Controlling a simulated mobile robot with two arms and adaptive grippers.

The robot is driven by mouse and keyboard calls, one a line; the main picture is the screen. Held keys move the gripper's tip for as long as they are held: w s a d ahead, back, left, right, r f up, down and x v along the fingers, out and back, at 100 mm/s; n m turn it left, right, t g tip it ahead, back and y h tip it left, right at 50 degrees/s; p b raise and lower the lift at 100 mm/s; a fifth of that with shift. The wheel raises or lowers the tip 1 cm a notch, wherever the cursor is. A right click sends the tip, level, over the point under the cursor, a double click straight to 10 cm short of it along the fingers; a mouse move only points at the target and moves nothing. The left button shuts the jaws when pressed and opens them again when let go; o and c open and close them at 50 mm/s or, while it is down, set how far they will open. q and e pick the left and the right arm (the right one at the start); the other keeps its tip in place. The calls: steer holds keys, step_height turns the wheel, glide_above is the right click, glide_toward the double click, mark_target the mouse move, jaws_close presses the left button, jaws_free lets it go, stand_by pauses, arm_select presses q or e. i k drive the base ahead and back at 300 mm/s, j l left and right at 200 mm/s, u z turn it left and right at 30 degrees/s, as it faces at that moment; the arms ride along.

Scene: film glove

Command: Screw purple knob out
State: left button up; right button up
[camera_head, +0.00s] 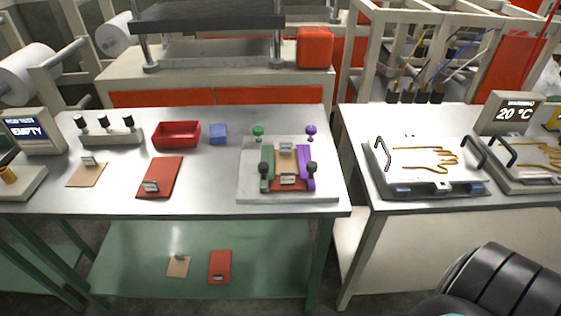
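A purple knob (311,130) stands upright at the back right of a light grey plate (247,184) on the left table. A green knob (258,131) stands at the back left of the same plate. In front of the purple knob is a purple clamp bar (304,168) with a dark knob at its front, and a green clamp bar (268,170) lies opposite. Between the bars are a tan piece and a red piece with small grey handles. Neither gripper shows; only a dark part of my arm appears at the lower right.
A red tray (176,135), a blue block (218,134) and a red sheet (160,177) lie left of the plate. A gap separates the left table from the right table (385,206), which holds glove-shaped wire moulds (428,158). A red box (314,47) stands behind.

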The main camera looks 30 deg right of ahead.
mark_target(311, 130)
steer(key=z, duration=1.25)
